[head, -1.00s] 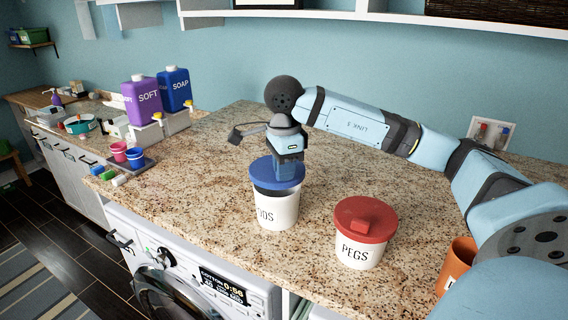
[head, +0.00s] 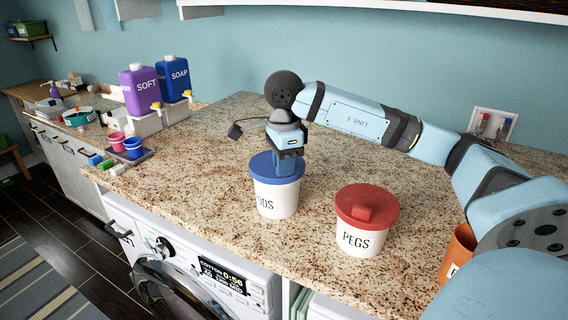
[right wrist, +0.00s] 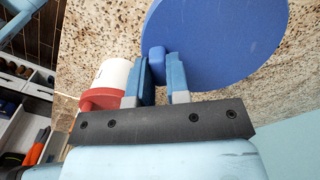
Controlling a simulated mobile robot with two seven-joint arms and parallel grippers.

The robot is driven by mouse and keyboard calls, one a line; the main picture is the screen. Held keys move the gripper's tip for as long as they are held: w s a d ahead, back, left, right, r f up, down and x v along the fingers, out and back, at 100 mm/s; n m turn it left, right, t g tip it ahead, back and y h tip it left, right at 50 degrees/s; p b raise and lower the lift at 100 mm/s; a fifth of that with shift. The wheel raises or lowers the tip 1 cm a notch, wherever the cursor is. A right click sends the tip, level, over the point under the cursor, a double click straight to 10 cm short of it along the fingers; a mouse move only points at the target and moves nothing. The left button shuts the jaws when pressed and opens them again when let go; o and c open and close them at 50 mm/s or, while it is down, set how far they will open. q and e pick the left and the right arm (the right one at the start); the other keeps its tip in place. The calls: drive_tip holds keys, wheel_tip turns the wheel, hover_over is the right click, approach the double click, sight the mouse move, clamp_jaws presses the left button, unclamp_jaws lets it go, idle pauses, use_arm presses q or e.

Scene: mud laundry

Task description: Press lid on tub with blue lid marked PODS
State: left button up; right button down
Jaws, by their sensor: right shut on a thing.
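The white tub (head: 277,201) stands upright on the granite counter, its marking partly out of sight, with "ODS" readable. The round blue lid (head: 262,170) lies over the tub's mouth, with no clear gap at the near side; whether it is fully seated I cannot tell. My right gripper (head: 287,166) points down from above and is shut on the lid's knob. In the right wrist view the blue lid (right wrist: 215,40) fills the upper middle, its blue knob (right wrist: 157,62) at the fingers. The tub's body is hidden there behind the lid. My left gripper is out of view.
A white tub marked PEGS (head: 362,240) with a red lid (head: 366,206) stands close to the right. An orange container (head: 459,250) is at the right. Soap jugs (head: 174,80) and small cups (head: 133,148) stand left. The counter (head: 215,165) between is clear.

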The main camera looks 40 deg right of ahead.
drive_tip(key=shift+f+b, duration=0.3)
drive_tip(key=shift+b, duration=0.05)
idle(0.5)
drive_tip(key=shift+f+b, duration=0.55)
drive_tip(key=shift+b, duration=0.15)
idle(1.1)
idle(0.4)
drive_tip(key=c, duration=0.5)
unclamp_jaws()
drive_tip(key=shift+c, duration=0.2)
drive_tip(key=shift+r, duration=0.15)
drive_tip(key=shift+r+p, duration=2.55)
drive_tip(key=shift+r, duration=1.35)
